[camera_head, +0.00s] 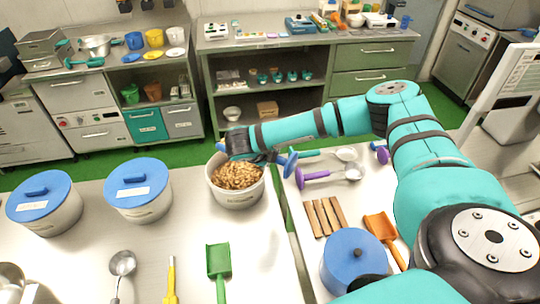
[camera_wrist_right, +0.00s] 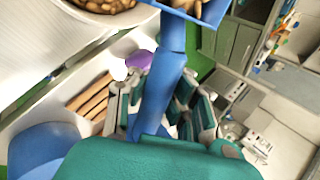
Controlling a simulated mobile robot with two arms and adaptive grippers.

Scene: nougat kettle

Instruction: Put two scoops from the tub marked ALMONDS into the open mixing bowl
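An open white tub (camera_head: 237,199) full of brown nuts stands at the back middle of the near counter; its marking is too small to read. My right gripper (camera_head: 240,143) is at the tub's back rim, partly hidden by my arm. In the right wrist view its fingers (camera_wrist_right: 160,105) are closed around the blue handle of a scoop (camera_wrist_right: 165,75). The scoop's blue head is at the top edge with some nuts in it; the tub's rim and nuts show at upper left. I cannot identify an open mixing bowl for certain. My left gripper is out of view.
Two blue-lidded tubs (camera_head: 138,189) (camera_head: 45,203) stand left of the open tub. A ladle (camera_head: 122,263), a yellow tool (camera_head: 171,282) and a green scoop (camera_head: 219,262) lie in front. To the right are wooden sticks (camera_head: 324,215), an orange scoop (camera_head: 381,227) and a blue-lidded pot (camera_head: 354,259).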

